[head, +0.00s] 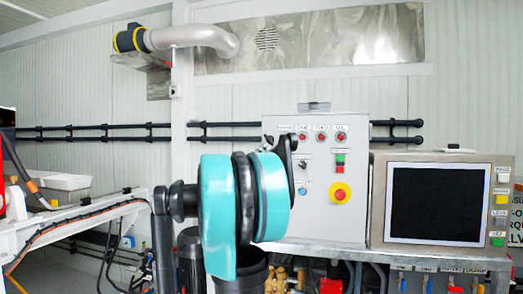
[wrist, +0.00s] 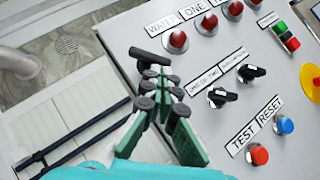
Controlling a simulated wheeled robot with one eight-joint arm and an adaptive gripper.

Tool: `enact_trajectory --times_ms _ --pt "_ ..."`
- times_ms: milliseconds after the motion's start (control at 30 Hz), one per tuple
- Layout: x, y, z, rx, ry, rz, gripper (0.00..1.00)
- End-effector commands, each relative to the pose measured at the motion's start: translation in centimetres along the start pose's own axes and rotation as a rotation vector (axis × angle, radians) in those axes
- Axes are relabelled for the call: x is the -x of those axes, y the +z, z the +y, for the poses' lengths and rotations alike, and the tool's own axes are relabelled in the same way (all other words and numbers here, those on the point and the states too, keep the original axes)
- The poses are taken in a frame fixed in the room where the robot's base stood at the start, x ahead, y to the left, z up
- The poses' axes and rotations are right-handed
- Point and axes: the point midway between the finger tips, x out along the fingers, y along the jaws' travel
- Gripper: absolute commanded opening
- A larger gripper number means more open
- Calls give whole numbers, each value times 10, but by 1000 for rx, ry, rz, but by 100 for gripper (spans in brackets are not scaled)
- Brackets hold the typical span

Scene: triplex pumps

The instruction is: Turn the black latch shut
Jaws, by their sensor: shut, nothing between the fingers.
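The black latch (wrist: 149,56) is a short dark bar near the upper left edge of the grey control panel in the wrist view. It lies roughly crosswise in the picture, tilted slightly down to the right. A small dark piece at the panel's left edge in the head view (head: 268,138) looks like the same latch. My gripper (wrist: 160,82) has green fingers with black pads, brought together and empty. The fingertips are right beside the latch, just below it in the wrist view; I cannot tell whether they touch. In the head view my teal wrist hides the fingertips.
The grey control panel (head: 325,221) carries red lamps, black rotary switches (wrist: 222,97), a blue button (wrist: 284,125), a red button (wrist: 257,154) and a yellow-ringed emergency stop (head: 340,193). A screen (head: 436,203) stands to the right. Black pipes (head: 110,127) run along the wall.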

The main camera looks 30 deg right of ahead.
Motion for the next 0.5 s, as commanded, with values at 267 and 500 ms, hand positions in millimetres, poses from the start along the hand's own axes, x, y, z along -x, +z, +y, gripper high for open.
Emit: enact_trajectory --times_ms 267,500 --pt "-3 3 -8 -7 -7 0 0" --pt "-6 6 -14 93 90 -1 0"
